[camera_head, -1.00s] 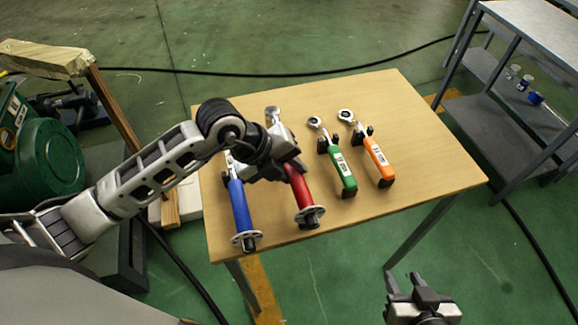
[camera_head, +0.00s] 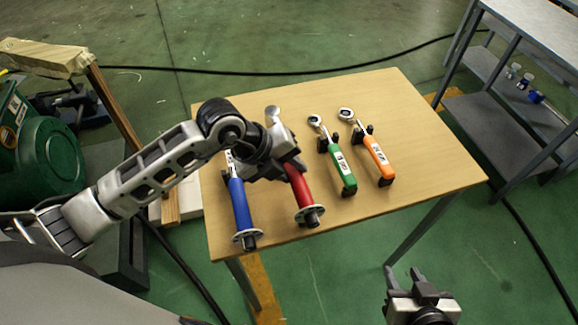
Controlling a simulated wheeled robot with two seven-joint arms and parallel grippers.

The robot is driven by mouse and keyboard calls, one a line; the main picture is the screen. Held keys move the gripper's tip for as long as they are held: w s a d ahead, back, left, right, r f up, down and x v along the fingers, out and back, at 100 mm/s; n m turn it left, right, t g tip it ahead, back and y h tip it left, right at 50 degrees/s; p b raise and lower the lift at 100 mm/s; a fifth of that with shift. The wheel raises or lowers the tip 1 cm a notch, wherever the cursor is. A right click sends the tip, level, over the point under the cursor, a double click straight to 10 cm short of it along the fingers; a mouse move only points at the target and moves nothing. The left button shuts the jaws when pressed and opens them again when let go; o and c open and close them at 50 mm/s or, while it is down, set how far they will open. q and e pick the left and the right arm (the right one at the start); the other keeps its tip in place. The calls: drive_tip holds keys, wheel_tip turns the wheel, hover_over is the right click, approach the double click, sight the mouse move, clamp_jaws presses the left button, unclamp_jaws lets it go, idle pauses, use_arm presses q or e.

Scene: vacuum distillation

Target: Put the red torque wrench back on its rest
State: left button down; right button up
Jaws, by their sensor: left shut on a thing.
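The red torque wrench (camera_head: 301,190) is at the middle-left of the wooden table, its handle end toward the front edge. Its silver head (camera_head: 272,114) shows beyond my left gripper (camera_head: 290,163), which is shut on it around the upper part of the handle. The gripper and wrist hide the wrench's middle. I cannot see a rest under the red wrench, nor tell whether it touches one. My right gripper (camera_head: 404,276) is in front of the table at the bottom right, its two fingers apart and nothing between them.
The blue wrench (camera_head: 239,205) lies just left of the red one, partly under my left arm. The green wrench (camera_head: 342,170) and orange wrench (camera_head: 378,158) lie on black rests to the right. The table (camera_head: 430,155) is clear at its right. A grey shelf unit (camera_head: 500,125) stands beyond.

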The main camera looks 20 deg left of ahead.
use_arm(q)
drive_tip(key=shift+f+b, duration=0.4)
drive_tip(key=shift+f, duration=0.1)
use_arm(e)
drive_tip(key=shift+s+d+f, duration=0.1)
drive_tip(key=shift+f, duration=0.4)
use_arm(q)
drive_tip(key=shift+f, duration=0.3)
use_arm(e)
drive_tip(key=shift+s+f, duration=0.1)
drive_tip(key=shift+f, duration=0.2)
use_arm(q)
drive_tip(key=shift+f+b, duration=0.5)
drive_tip(key=shift+b, duration=0.05)
use_arm(e)
drive_tip(key=shift+f, duration=0.15)
use_arm(q)
drive_tip(key=c, duration=1.1)
unclamp_jaws()
drive_tip(key=shift+o, duration=0.3)
drive_tip(key=shift+s+f, duration=0.1)
drive_tip(key=shift+f, duration=0.1)
drive_tip(key=shift+v, duration=1.5)
drive_tip(key=v, duration=1.3)
use_arm(e)
drive_tip(key=shift+s+r, duration=0.1)
drive_tip(key=shift+r, duration=0.1)
